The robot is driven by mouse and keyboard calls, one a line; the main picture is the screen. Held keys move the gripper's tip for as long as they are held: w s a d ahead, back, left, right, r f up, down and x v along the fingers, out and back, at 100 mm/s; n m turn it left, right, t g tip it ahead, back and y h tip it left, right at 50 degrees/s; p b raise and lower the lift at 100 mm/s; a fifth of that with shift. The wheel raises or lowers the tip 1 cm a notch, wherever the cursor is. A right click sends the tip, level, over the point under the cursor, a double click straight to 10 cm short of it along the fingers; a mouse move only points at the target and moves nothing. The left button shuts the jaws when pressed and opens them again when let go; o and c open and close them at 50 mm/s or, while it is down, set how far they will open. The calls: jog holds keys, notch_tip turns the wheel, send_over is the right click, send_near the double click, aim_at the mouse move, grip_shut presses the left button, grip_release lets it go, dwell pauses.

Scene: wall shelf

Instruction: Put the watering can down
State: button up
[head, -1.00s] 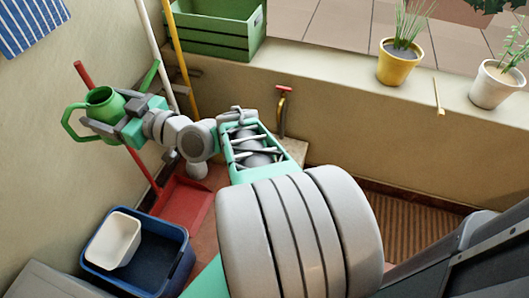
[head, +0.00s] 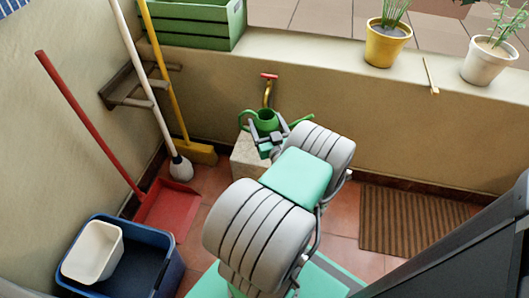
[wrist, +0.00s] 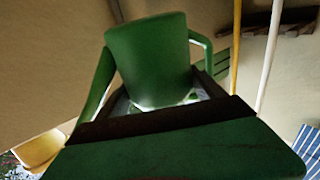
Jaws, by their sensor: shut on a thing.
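The green watering can (head: 264,121) is in my gripper (head: 268,138), in front of the far low wall in the head view. It is near the pale block (head: 246,158) in the corner below the tap; I cannot tell whether it touches the block. In the wrist view the can's green body (wrist: 148,65) stands between my dark fingers, with its handle on one side and its spout on the other. My gripper is shut on it. My arm hides part of the block.
A tap (head: 269,88) is on the wall just behind the can. A yellow broom (head: 165,70) and a white-handled mop (head: 150,95) lean at left. A red dustpan (head: 168,208) and a blue tub (head: 165,270) are on the floor. A striped mat (head: 410,220) lies at right.

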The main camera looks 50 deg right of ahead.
jog(key=s+d+f+m+g+h, duration=0.2)
jog(key=s+f, duration=0.3)
jog(key=w+d+f+b, duration=0.2)
jog(key=w+f, duration=0.2)
jog(key=w+d+f+b, duration=0.2)
jog(key=w+f+b, duration=0.1)
jog(key=w+f, duration=0.1)
jog(key=w+d+f+b, duration=0.2)
jog(key=w+f+b, duration=0.1)
jog(key=w+f, duration=0.1)
jog(key=shift+d+f, duration=0.3)
jog(key=shift+f, duration=0.4)
jog(key=shift+r, duration=0.25)
jog(key=o, duration=1.5)
jog(key=shift+f, duration=0.2)
